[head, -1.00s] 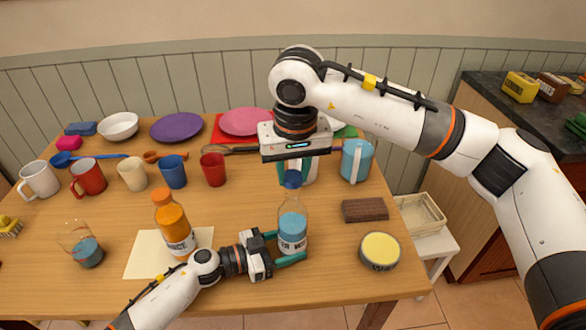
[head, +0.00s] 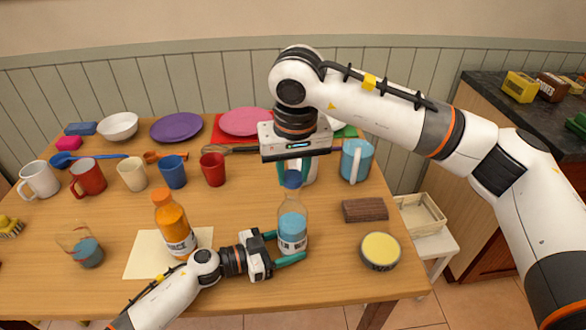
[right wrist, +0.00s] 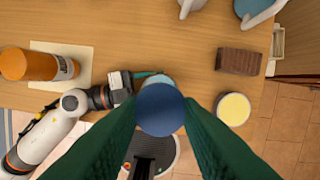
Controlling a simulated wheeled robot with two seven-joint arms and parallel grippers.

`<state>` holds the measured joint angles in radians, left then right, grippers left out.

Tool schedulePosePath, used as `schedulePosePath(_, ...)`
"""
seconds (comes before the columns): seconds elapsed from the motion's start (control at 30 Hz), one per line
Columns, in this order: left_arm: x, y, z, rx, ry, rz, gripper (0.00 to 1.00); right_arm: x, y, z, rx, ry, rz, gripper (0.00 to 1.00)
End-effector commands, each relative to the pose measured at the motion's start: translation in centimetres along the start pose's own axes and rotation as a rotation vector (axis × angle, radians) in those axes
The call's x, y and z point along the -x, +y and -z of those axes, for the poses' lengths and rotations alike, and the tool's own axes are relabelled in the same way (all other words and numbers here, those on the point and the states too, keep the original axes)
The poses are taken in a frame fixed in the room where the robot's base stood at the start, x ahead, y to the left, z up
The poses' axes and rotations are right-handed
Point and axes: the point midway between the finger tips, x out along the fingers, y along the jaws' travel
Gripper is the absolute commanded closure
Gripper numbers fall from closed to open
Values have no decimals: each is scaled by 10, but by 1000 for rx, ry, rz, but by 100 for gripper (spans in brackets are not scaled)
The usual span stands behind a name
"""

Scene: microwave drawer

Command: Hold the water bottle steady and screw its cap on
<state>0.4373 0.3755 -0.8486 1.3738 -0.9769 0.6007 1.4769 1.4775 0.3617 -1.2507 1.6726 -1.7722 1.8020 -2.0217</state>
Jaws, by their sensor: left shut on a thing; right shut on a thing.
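The water bottle (head: 292,222) stands upright near the table's front edge, clear with blue water and a white label. My left gripper (head: 291,247) is shut on its lower body from the left. The blue cap (head: 292,179) is at the top of the bottle's neck, in line with it. My right gripper (head: 295,172) points straight down from above and is shut on the cap. In the right wrist view the cap (right wrist: 161,109) sits between the two green fingers and hides most of the bottle. Whether the threads are engaged cannot be seen.
An orange bottle (head: 174,226) stands on a paper sheet (head: 140,257) left of the water bottle. A brown block (head: 365,210) and a yellow-topped tin (head: 380,251) lie to the right. Mugs, plates and a blue pitcher (head: 356,162) stand farther back.

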Motion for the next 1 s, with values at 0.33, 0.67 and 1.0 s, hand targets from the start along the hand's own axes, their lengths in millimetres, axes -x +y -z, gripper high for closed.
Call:
schedulePosePath(0.33, 0, 0, 0, 1, 1, 0, 54, -1, 0, 0, 0, 0, 0, 89)
schedulePosePath(0.67, 0, 0, 0, 1, 1, 0, 54, -7, 0, 1, 0, 0, -1, 89)
schedulePosePath(1.0, 0, 0, 1, 1, 1, 0, 54, -14, 0, 2, 0, 0, 1, 89)
